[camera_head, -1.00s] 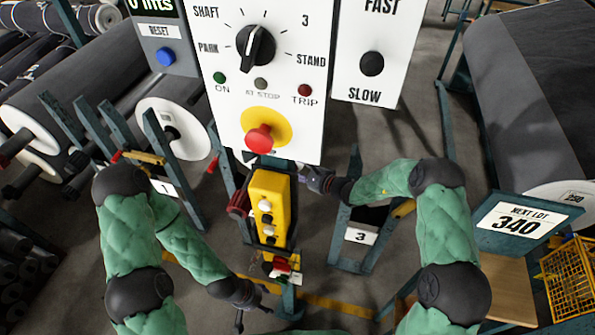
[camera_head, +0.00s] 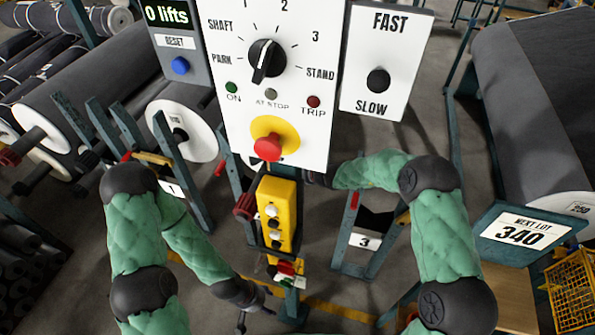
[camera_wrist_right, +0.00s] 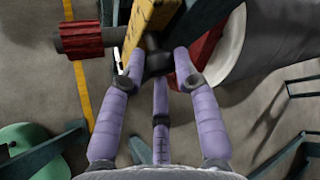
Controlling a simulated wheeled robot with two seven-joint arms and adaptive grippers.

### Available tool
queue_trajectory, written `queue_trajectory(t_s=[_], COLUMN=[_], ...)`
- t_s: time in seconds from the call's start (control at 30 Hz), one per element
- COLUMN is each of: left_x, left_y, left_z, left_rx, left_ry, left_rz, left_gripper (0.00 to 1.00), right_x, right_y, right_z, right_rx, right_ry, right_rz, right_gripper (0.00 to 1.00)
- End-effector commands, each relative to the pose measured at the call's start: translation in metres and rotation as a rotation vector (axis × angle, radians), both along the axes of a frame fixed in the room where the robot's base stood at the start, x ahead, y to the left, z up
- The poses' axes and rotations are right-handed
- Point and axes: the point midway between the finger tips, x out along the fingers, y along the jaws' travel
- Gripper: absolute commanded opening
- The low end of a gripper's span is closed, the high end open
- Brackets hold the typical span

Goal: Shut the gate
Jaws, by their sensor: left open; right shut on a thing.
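In the right wrist view, my right gripper (camera_wrist_right: 160,72) has its fingers closed around a dark knob or handle (camera_wrist_right: 158,62) beside a yellow bar (camera_wrist_right: 150,25), which looks like part of the gate. A dark red ribbed cylinder (camera_wrist_right: 90,40) sticks out left of it. In the head view, the right hand is hidden behind the white control panel. The yellow bars on stand 1 (camera_head: 152,158) and stand 3 (camera_head: 403,217) also show. My left gripper (camera_head: 255,308) is open and empty at the lower middle, left of the yellow pendant's lower end. I cannot tell how far the gate is swung.
The white panel (camera_head: 230,100) with a dial and red button (camera_head: 267,147) hangs in front. The yellow button pendant (camera_head: 278,215) hangs below it. Grey rolls (camera_head: 90,95) lie left, and a large roll (camera_head: 535,90) right. A yellow wire basket (camera_head: 570,275) stands lower right.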

Motion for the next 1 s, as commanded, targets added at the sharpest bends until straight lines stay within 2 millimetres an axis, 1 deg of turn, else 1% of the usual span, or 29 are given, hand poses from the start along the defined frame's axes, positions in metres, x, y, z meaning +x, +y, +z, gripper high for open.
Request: queue_trajectory(t_s=[0.03,0.2,0.5,0.53,0.6,1.0], left_x=[-0.0001,-0.0001,0.0000,0.0000,-0.0001,0.0000], left_y=[-0.0001,0.0000,0.0000,0.0000,0.0000,0.0000], left_z=[-0.0001,0.0000,0.0000,0.0000,0.0001,0.0002], left_rx=[0.000,0.000,0.000,0.000,0.000,0.000], left_ry=[0.000,0.000,0.000,0.000,0.000,0.000], left_rz=[0.000,0.000,0.000,0.000,0.000,0.000], left_gripper=[0.60,0.60,0.60,0.60,0.60,0.60], right_x=[0.0029,0.0049,0.0055,0.0055,0.0054,0.0032], right_y=[0.0036,0.0080,0.0074,0.0073,0.0074,0.0084], right_z=[0.0034,0.0055,0.0059,0.0058,0.0058,0.0057], right_rx=[-0.019,-0.057,-0.061,-0.061,-0.060,-0.059], right_ry=[0.001,0.013,0.013,0.013,0.013,0.015], right_rz=[-0.001,-0.005,-0.007,-0.007,-0.006,-0.003], right_gripper=[0.00,0.00,0.00,0.37,0.54,0.54])
